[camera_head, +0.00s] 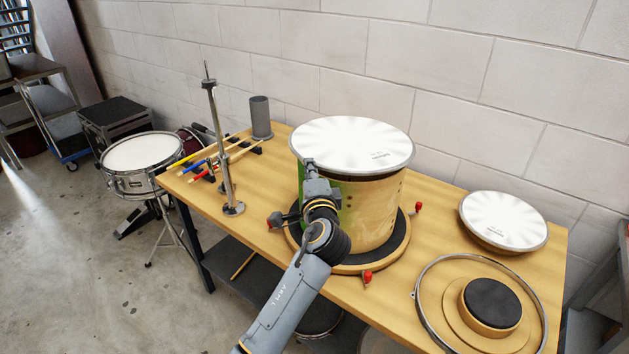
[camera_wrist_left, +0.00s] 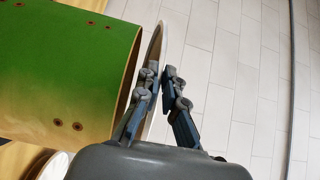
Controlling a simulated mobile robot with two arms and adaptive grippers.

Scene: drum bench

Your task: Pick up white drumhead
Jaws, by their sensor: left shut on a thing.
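A white drumhead (camera_head: 352,140) with a metal rim is over the top of a green and tan drum shell (camera_head: 372,212). In the left wrist view the drumhead (camera_wrist_left: 155,48) shows nearly edge-on, with a narrow gap between it and the open end of the shell (camera_wrist_left: 75,60). My left gripper (camera_head: 309,165) is at the drumhead's near left edge, beside the shell. Its fingers (camera_wrist_left: 160,70) are shut on the drumhead's rim. My right gripper is out of view. The far side of the shell is hidden.
A second white-topped drumhead (camera_head: 503,221) lies at the table's right. Near it are a metal hoop (camera_head: 420,311) and a round padded block (camera_head: 492,303). Red knobs surround the shell's round base. A metal stand (camera_head: 222,150), drumsticks and grey cylinder (camera_head: 260,118) occupy the left.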

